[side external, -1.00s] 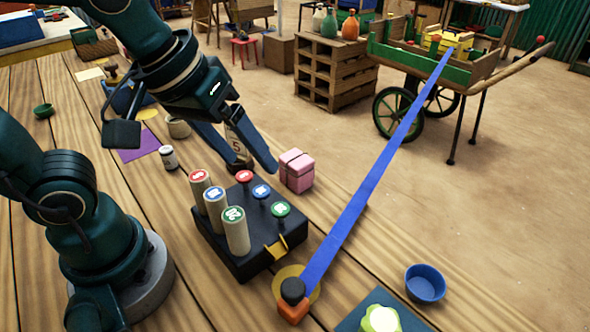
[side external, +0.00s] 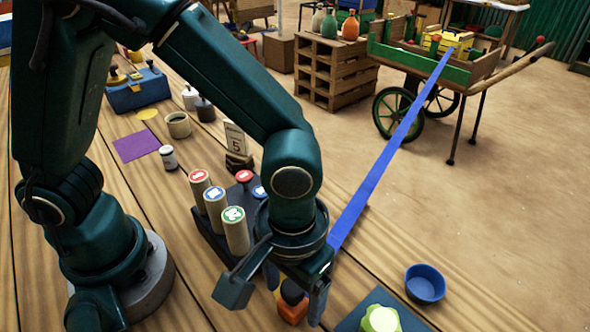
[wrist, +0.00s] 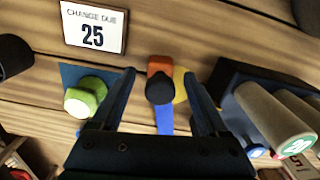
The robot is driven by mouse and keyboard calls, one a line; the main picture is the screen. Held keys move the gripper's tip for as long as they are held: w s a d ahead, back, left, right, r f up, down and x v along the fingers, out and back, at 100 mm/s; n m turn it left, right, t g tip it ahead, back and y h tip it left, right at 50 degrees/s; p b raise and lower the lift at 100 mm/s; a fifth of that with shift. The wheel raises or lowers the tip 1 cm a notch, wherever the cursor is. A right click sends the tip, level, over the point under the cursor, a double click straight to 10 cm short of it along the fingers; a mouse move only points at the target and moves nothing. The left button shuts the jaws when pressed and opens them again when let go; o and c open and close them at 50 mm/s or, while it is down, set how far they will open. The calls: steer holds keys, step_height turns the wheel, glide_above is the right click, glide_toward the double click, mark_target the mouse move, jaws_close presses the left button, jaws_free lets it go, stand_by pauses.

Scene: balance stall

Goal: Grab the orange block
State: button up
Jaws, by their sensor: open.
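The orange block (side external: 292,311) sits on the wooden table near the front, with a dark round knob on top and a blue strip running from it. In the wrist view the orange block (wrist: 160,65) lies between and beyond my two open fingers, its dark knob toward the camera. My gripper (wrist: 165,85) is open and empty. In the side view my gripper (side external: 295,300) is low over the block, one finger on its right. My wrist hides part of the block and the near end of the strip. I cannot tell whether the fingers touch the block.
A black stand with pale cylinders (side external: 236,230) is close on the left. A green knob (side external: 380,319) on a blue plate and a blue bowl (side external: 425,284) are to the right. A "CHANGE DUE 25" card (wrist: 94,26) lies beyond. The blue strip (side external: 385,160) stretches to the cart.

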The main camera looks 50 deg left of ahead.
steer(key=shift+f, duration=1.2)
jaws_close()
steer(key=shift+r, duration=0.1)
